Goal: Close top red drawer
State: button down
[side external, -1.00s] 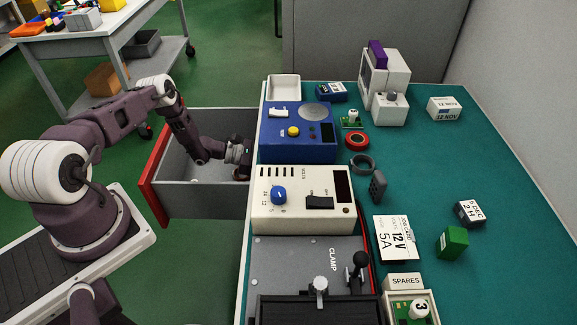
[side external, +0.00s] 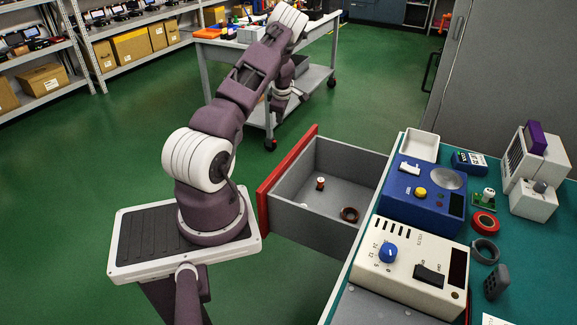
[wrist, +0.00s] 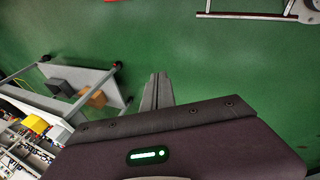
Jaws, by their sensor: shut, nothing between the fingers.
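The drawer with a red front (side external: 286,178) and grey walls hangs well out from the left side of the green-topped bench. Inside it lie a small red-and-white piece (side external: 320,184) and a dark brown ring (side external: 349,214). My gripper (side external: 279,108) is raised beyond the red front in the side view, clear of the drawer and partly hidden by my own arm. In the wrist view my gripper (wrist: 158,78) has its two grey fingers together, with green floor behind them and nothing between them. The drawer does not clearly show in the wrist view.
The bench top carries a blue instrument (side external: 424,197), a cream power supply (side external: 412,262), a white tray (side external: 420,146) and a red tape ring (side external: 484,222). A grey trolley (side external: 318,80) stands behind my arm.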

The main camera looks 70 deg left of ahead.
jog(key=s+d+f+m+t+h, duration=0.15)
jog(key=d+f+h, duration=0.25)
jog(key=d+h, duration=0.4)
notch_tip(320, 180, down, 10)
jog(key=d+y, duration=0.1)
jog(key=d, duration=0.1)
jog(key=shift+w+d+r+m, duration=0.2)
jog(key=shift+w+d+m, duration=0.15)
jog(key=shift+w+d, duration=0.05)
jog(key=w+d, duration=2)
jog(key=shift+w+d, duration=0.15)
